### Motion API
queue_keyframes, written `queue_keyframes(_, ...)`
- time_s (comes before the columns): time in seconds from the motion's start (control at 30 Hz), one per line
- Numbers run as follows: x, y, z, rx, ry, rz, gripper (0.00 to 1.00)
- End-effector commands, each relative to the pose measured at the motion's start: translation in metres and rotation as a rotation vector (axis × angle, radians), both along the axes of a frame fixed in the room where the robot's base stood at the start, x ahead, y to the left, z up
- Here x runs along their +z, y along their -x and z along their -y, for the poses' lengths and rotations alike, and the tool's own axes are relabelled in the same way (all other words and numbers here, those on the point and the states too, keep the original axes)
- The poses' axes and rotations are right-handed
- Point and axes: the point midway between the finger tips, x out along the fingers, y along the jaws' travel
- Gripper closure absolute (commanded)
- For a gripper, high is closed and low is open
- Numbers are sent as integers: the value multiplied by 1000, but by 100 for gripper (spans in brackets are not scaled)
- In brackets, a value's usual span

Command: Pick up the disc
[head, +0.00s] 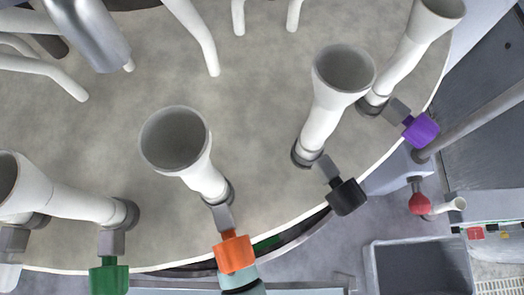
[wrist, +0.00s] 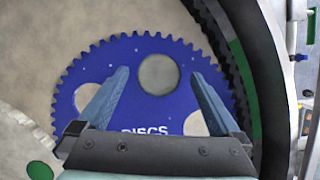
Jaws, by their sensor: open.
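The disc (wrist: 160,50) is blue, with a toothed rim, round holes and white lettering reading "DISCS". It lies flat on a grey-beige surface in the wrist view. My gripper (wrist: 160,76) is open, with its two grey-blue fingers spread over the disc, one on each side of the large round hole. Nothing is between the fingers. The gripper's body hides the disc's near part, and I cannot tell whether the fingertips touch it. The disc does not show in the head view.
Dark ribbed edging (wrist: 228,60) curves close along the disc's right side. A pale toothed disc (wrist: 20,150) is at lower left. In the head view, white funnels (head: 173,140) with coloured valves, such as an orange one (head: 235,253), stand over the large round platen (head: 110,75).

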Motion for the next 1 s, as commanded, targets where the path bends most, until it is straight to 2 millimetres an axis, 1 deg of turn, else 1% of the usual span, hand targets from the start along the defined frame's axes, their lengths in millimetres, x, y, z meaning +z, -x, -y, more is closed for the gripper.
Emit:
queue_keyframes(0.1, -6, 1, 3, -1, -1, 1, 0)
queue_keyframes(0.3, -8, 1, 3, -1, -2, 2, 0)
queue_keyframes(0.37, -8, 1, 3, -1, -2, 2, 9)
queue_keyframes(0.4, -9, 1, 3, -1, -2, 2, 16)
queue_keyframes(0.57, -9, 1, 3, 0, -2, 1, 45)
queue_keyframes(0.6, -9, 1, 3, 0, -2, 0, 52)
queue_keyframes(0.67, -10, 1, 3, 0, -2, 0, 63)
queue_keyframes(0.8, -10, 2, 3, 1, -2, -1, 88)
queue_keyframes(0.83, -10, 2, 3, 0, -2, -2, 92)
queue_keyframes(1.0, -11, 2, 3, 0, -2, -2, 93)
